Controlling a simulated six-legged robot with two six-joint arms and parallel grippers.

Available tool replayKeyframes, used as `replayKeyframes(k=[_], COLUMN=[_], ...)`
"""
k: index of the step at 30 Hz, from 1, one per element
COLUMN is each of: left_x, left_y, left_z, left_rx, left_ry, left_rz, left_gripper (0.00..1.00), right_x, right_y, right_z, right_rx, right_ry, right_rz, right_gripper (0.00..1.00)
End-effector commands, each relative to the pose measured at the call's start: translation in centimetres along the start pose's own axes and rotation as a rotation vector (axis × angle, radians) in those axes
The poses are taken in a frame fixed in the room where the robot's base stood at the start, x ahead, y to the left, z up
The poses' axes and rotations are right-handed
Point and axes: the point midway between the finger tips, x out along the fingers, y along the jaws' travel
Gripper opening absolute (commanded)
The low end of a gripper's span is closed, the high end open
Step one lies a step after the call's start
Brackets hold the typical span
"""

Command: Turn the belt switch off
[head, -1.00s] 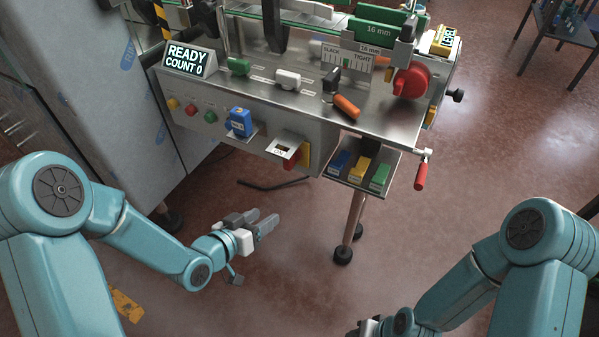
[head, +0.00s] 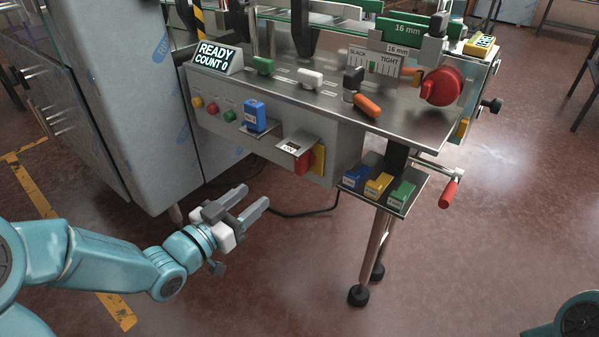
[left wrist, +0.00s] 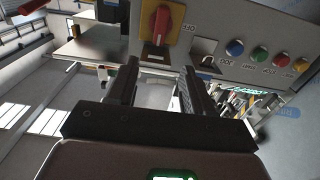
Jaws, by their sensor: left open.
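The belt switch (head: 314,160) is a red knob on a yellow plate at the right end of the steel front panel, partly hidden by a small metal ledge marked ON. In the left wrist view, which is upside down, the red knob (left wrist: 158,22) stands upright, in line with a label below it and with an OFF label to its right. My left gripper (head: 254,198) is open and empty, below and left of the switch and apart from it. Its two fingers (left wrist: 160,76) point at the panel in the left wrist view. My right gripper is out of view.
A blue block (head: 255,117) and several coloured push buttons (head: 213,108) sit left of the switch. A tray (head: 412,207) with blue, yellow and green blocks juts out at right, near a red crank handle (head: 449,194).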

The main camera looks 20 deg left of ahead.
Motion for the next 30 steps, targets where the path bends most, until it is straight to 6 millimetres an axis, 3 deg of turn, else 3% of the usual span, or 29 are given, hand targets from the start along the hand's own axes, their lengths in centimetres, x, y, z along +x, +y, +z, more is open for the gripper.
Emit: replayKeyframes(k=[5,21,30], left_x=[1.5,13.7,16.3], left_y=[-0.1,0.5,0.3], left_z=[0.3,0.4,0.3], left_rx=[-0.001,-0.002,-0.003], left_ry=[-0.002,-0.001,-0.002], left_rz=[0.002,0.002,-0.001], left_gripper=[0.51,0.51,0.51], right_x=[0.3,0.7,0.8], right_y=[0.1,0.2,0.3], right_z=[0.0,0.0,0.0], right_rx=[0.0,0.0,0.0], right_ry=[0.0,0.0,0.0], right_rz=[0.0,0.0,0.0], right_gripper=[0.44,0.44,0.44])
